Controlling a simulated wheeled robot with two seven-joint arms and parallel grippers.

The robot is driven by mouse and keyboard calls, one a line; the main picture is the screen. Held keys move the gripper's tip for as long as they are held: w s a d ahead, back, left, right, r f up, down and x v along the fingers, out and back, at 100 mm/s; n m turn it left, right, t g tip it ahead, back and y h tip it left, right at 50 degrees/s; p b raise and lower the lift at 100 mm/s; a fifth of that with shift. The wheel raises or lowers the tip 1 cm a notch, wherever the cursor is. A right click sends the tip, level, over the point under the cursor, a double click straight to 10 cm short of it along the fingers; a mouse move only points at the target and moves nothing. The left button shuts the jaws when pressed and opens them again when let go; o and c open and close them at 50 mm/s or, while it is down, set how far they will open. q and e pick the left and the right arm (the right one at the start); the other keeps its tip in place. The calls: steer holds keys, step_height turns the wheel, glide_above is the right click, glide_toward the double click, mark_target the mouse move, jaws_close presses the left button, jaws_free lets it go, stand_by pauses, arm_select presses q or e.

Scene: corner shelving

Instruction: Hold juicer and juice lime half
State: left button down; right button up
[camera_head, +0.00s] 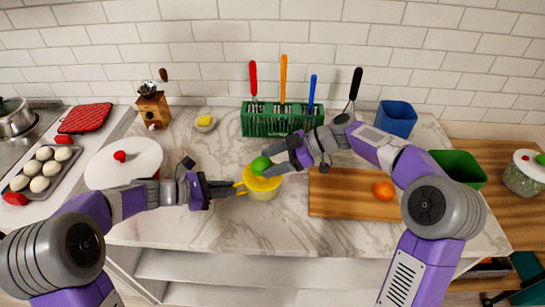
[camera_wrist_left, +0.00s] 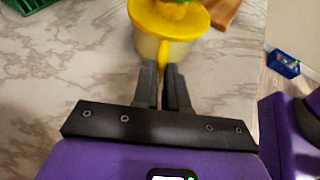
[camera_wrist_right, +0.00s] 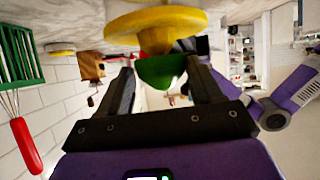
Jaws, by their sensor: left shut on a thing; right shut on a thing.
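The juicer (camera_head: 263,188) stands on the marble counter, with a yellow top and a pale, see-through cup below. It also shows in the left wrist view (camera_wrist_left: 168,20). My left gripper (camera_head: 238,187) is shut on the juicer's yellow handle at its left side. The green lime half (camera_head: 261,165) is at the juicer's top. My right gripper (camera_head: 279,165) is shut on the lime half, coming from the upper right. In the right wrist view the lime half (camera_wrist_right: 162,72) sits between the fingers, against the yellow juicer top (camera_wrist_right: 155,24). The contact under the lime is partly hidden.
A wooden cutting board (camera_head: 340,195) with an orange (camera_head: 383,190) lies to the right. A green rack (camera_head: 270,122) with several utensils stands behind. A blue container (camera_head: 396,118) is back right. The counter's front is clear.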

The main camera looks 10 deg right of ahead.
steer(key=o, duration=0.4)
steer(key=c, duration=0.4)
steer(key=shift+f, duration=0.55)
stand_by(0.4)
steer(key=n+g, duration=0.3)
steer(key=shift+w+a+f, duration=0.1)
steer(key=shift+w, duration=0.3)
steer(key=shift+w+n+g+h, duration=0.25)
steer(key=shift+n+g+h, duration=0.35)
steer(key=shift+n+g, duration=0.85)
